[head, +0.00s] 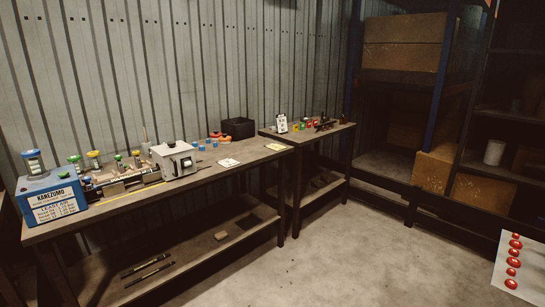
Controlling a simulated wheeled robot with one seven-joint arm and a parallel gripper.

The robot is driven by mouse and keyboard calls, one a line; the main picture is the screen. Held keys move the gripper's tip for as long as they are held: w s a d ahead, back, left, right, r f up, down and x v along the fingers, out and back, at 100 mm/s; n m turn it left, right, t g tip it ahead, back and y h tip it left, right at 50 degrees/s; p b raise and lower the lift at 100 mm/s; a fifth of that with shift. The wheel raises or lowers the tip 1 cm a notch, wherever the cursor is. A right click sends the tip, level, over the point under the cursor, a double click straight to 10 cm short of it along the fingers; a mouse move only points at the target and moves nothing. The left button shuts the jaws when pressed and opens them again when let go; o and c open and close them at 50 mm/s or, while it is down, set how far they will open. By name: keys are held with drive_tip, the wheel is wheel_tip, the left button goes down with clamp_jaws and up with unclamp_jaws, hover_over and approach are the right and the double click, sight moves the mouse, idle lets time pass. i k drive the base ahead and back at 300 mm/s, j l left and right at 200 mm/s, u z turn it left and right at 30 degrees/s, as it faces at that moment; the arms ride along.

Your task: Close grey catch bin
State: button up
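No thing in the head view is clearly the grey catch bin. A light grey box-shaped unit (175,160) with a dark round part and a small green mark on its front stands on the long workbench (235,171), right of the blue machine (52,195). A dark, box-like container (238,128) stands near the back of the bench; I cannot tell whether it is grey or has a drawer or lid. My gripper is not in view.
Coloured caps and small parts crowd the bench's left half. A smaller table (309,134) with small items adjoins it on the right. Shelving with cardboard boxes (404,42) stands behind. A white panel with red discs (515,262) is at the lower right. The concrete floor (340,235) in front is clear.

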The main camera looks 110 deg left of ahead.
sight(167, 164)
drive_tip(key=u, duration=4.05)
drive_tip(key=i+j, duration=0.4)
drive_tip(key=i, duration=0.25)
drive_tip(key=i+j+z, duration=0.1)
drive_tip(key=i+j, duration=0.3)
drive_tip(key=i, duration=0.25)
drive_tip(key=i+j, duration=0.4)
drive_tip(key=i, duration=0.2)
